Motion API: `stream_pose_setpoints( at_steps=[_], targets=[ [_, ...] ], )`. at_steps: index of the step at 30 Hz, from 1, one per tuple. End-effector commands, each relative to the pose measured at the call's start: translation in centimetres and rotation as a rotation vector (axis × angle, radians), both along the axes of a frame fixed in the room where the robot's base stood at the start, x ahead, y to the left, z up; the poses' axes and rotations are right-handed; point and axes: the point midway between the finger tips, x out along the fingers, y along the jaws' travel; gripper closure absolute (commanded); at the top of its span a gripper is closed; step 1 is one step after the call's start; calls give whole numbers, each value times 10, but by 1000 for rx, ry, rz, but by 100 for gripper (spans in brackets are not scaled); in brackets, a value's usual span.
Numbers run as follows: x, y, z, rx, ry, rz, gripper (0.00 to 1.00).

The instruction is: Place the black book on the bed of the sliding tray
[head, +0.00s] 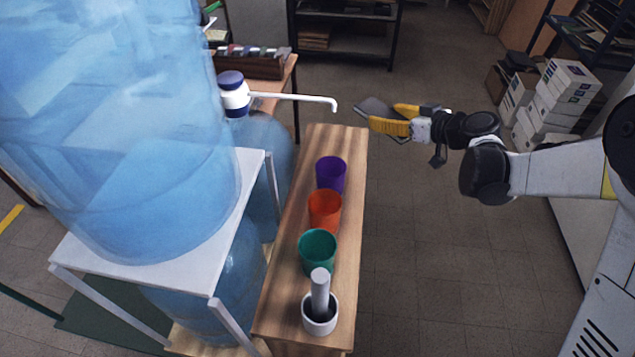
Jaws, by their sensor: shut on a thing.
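My gripper (384,115), with yellow fingers, is shut on a thin, dark, flat thing that looks like the black book (374,106). The fingers cover part of the book, and a little of it shows below them. The gripper and book are held in the air beyond the far right corner of the wooden bench. I cannot make out a sliding tray in this view.
Purple (331,173), orange (325,210) and green (317,250) cups and a mortar with pestle (319,315) line the wooden bench (344,142). A pump spout (300,98) overhangs its far end. A large blue water bottle (120,140) stands left. Boxes (560,90) stand right; open floor lies between.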

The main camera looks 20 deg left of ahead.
Motion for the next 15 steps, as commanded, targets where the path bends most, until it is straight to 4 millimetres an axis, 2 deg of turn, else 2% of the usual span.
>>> stream_pose_setpoints(
  at_steps=[3,9,15],
  targets=[
    [-13,27,-21,1,-1,4,74],
    [-35,70,-50,0,0,4,74],
    [-45,91,-62,1,-1,1,74]
  ],
)
